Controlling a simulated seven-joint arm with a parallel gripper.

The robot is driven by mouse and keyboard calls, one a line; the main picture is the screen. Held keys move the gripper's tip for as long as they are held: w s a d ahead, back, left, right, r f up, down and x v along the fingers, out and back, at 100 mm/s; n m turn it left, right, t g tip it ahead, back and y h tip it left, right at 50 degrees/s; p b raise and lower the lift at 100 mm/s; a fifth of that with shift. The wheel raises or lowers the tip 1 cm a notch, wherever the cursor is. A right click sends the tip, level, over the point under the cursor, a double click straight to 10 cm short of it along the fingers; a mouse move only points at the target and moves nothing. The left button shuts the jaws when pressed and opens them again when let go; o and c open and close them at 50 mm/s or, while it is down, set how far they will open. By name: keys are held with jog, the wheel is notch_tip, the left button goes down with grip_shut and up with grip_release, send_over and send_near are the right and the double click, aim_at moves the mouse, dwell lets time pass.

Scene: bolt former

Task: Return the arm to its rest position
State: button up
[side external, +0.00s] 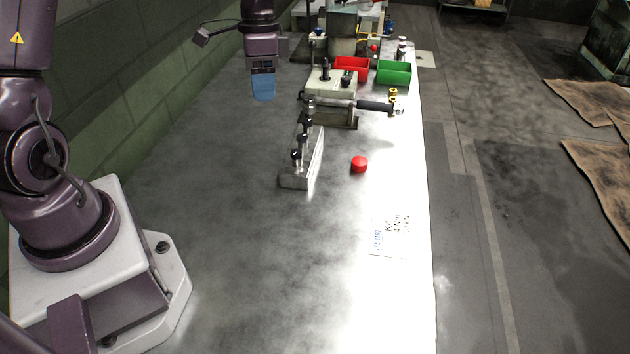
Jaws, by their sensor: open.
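My gripper (263,88) hangs in the upper middle of the side external view, pointing down with blue fingertips. It is above the table, left of the bolt-forming machine, and apart from everything around it. It is open, and no object shows in it. The gap between its fingers is hard to see from this side. My arm's base stands at the lower left on a white mount.
The grey table (260,270) is clear in front. A metal rack with black knobs (302,160) and a red cylinder (359,164) stand mid-table. The machine (335,90), a red bin (352,68) and a green bin (394,72) stand behind. A green wall (130,90) runs along the left.

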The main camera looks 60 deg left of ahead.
jog(key=s+d+r+n+t, duration=0.2)
jog(key=s+d+r, duration=0.3)
jog(key=s, duration=0.3)
jog(key=s+d+r+n+t+y, duration=0.1)
jog(key=s+d+r+t, duration=0.3)
jog(key=s+r, duration=0.4)
jog(key=shift+s+d+r+n+t, duration=0.15)
jog(key=shift+d+r+n+t, duration=0.15)
jog(key=shift+d+n, duration=0.6)
